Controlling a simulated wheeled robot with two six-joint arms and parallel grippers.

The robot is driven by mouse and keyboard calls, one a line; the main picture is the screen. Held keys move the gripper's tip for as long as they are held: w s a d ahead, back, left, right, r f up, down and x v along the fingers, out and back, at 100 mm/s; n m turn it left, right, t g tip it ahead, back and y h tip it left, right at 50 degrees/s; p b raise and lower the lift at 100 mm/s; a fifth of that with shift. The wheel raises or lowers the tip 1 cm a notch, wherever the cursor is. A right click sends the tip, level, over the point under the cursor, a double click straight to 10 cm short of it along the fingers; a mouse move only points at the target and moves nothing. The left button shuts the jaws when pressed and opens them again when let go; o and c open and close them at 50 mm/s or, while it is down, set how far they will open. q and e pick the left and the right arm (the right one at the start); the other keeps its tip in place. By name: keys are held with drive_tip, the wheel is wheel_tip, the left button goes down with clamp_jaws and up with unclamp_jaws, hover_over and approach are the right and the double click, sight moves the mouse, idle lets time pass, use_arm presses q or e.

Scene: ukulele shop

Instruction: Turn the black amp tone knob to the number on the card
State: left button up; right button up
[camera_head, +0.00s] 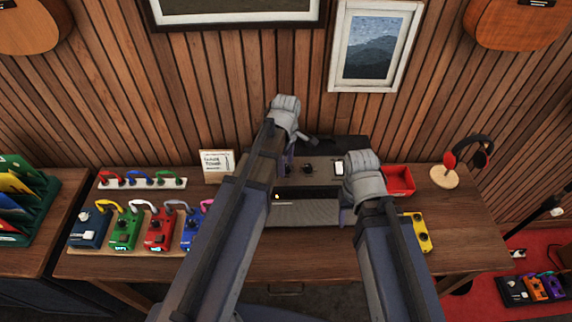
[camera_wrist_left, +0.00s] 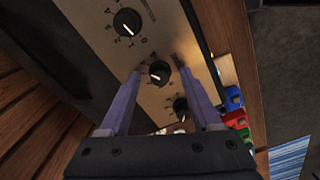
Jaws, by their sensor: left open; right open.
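The amp (camera_head: 322,193) stands on the table with a pale control panel on top. Several black knobs show; one (camera_head: 308,168) is visible in the head view. In the left wrist view a middle knob (camera_wrist_left: 159,72) lies between the fingertips of my open left gripper (camera_wrist_left: 158,70), which do not visibly grip it. A second knob (camera_wrist_left: 127,22) and a third (camera_wrist_left: 181,109) lie on either side; white pointer lines show. The card (camera_head: 216,164) stands left of the amp, its writing too small to read. My right gripper (camera_head: 342,214) is open at the amp's right side, mostly hidden by its wrist.
Several coloured pedals, including a red one (camera_head: 159,232), stand on the table's left. A red tray (camera_head: 398,180), a yellow pedal (camera_head: 418,232) and a headphone stand (camera_head: 446,176) are on the right. The wooden wall is close behind.

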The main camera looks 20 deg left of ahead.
use_arm(q)
clamp_jaws()
idle(0.3)
drive_tip(key=shift+m, duration=0.3)
drive_tip(key=m, duration=0.3)
drive_tip(key=shift+m, duration=2.1)
unclamp_jaws()
